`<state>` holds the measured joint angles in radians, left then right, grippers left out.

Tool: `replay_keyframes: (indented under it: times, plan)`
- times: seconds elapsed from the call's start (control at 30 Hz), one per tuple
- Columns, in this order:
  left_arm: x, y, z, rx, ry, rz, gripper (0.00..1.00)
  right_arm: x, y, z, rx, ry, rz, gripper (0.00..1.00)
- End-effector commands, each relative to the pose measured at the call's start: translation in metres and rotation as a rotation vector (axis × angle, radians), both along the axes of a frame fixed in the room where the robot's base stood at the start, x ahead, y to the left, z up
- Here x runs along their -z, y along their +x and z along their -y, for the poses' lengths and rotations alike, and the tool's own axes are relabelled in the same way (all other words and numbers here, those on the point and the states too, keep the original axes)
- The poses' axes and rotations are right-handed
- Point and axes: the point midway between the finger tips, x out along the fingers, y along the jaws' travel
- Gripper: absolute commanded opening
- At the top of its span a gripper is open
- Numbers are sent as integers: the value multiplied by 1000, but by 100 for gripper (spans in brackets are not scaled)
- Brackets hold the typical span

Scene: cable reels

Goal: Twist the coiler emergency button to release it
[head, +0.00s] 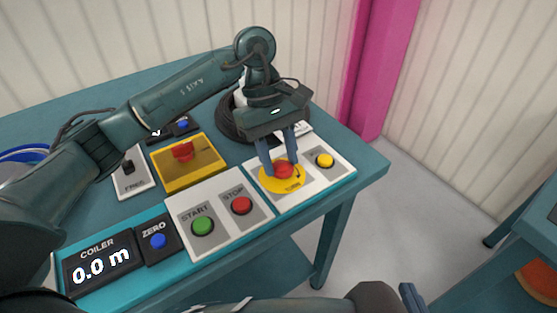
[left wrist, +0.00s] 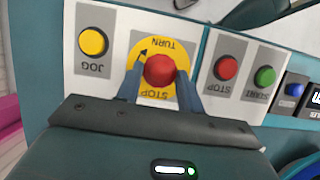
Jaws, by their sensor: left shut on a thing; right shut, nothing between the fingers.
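The coiler emergency button (head: 284,171) is a red knob on a yellow disc marked TURN, on a white panel of the teal console. My left gripper (head: 281,162) reaches down from above with a finger on each side of the red knob, shut on it. In the left wrist view the red knob (left wrist: 160,70) sits between the two fingertips (left wrist: 159,88), and the disc shows STOP, TURN and a black arrow. My right gripper (head: 411,297) shows only in part at the bottom edge of the head view, shut and empty, away from the console.
Beside the emergency button are a yellow JOG button (head: 325,160), a red STOP button (head: 242,205) and a green START button (head: 203,226). The coiler display (head: 100,267) reads 0.0 m. Another red button (head: 183,151) stands on a yellow box behind. A pink post (head: 378,70) rises behind.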

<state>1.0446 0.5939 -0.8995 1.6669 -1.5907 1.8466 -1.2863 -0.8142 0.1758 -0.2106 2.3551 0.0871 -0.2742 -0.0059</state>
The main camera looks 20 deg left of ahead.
Motion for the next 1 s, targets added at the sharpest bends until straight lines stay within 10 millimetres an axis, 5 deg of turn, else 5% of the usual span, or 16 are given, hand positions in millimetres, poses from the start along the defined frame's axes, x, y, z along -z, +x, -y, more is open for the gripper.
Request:
replay_keyframes:
  times: [0.47, 0.5, 0.73, 1.0]
  plan:
    - [2, -1, 0, 18, 4, -4, 15, 0, -1, 1, 2, -2, 7, 0]
    - [2, -1, 0, 17, 4, -5, 40, 0, -1, 1, 2, -2, 7, 0]
    - [1, 0, 0, 16, 2, -2, 59, 0, -1, 1, 2, -2, 7, 0]
    - [0, 0, 0, 16, 1, -1, 60, 0, -1, 1, 2, -2, 6, 0]
